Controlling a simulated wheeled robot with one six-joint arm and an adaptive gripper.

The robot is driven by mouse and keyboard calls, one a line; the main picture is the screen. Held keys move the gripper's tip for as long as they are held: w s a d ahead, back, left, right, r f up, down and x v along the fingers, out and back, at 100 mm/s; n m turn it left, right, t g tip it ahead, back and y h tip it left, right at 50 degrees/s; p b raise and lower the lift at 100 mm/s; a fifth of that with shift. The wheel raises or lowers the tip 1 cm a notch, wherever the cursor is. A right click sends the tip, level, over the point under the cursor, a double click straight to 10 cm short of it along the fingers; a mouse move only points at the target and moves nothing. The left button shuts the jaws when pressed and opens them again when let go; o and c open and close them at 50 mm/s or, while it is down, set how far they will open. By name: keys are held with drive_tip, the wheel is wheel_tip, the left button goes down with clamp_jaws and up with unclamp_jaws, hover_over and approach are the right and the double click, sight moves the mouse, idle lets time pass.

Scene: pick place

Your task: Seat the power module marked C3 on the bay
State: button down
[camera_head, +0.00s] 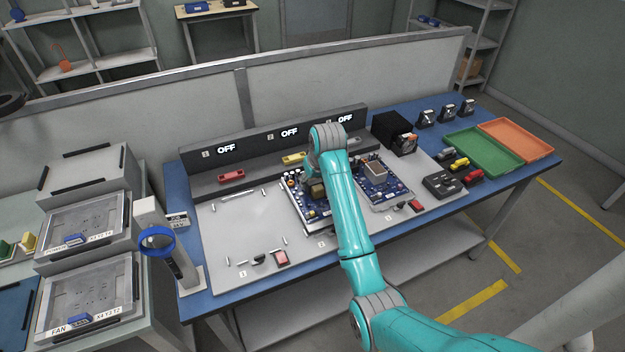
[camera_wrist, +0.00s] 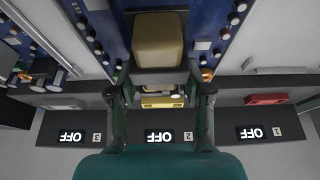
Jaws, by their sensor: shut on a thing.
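My gripper (camera_wrist: 160,82) reaches down over the middle blue circuit board (camera_head: 297,208), its two fingers either side of a tan block-shaped module (camera_wrist: 158,42). In the head view the yellowish module (camera_head: 317,189) shows beside the arm, at the board. The fingers are shut on this module. I cannot read a C3 mark, and I cannot tell whether the module touches the board. The bay is not clearly marked; its likely place under the gripper is partly hidden. A second blue board (camera_head: 400,187) on the right carries a grey-tan block (camera_head: 374,170).
A dark console (camera_head: 262,147) behind the boards shows OFF on three displays. A black box (camera_head: 390,128), a green tray (camera_head: 480,150) and an orange tray (camera_head: 520,140) stand right. A blue-ringed stand (camera_head: 180,262) is left. The left grey panel (camera_head: 225,222) has free room.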

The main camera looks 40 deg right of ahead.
drive_tip(key=shift+f, duration=0.95)
idle(1.4)
drive_tip(key=shift+c, duration=2)
unclamp_jaws()
drive_tip(key=shift+f, duration=0.15)
drive_tip(key=c, duration=0.4)
drive_tip(key=shift+o, duration=0.2)
drive_tip(key=shift+r, duration=3.6)
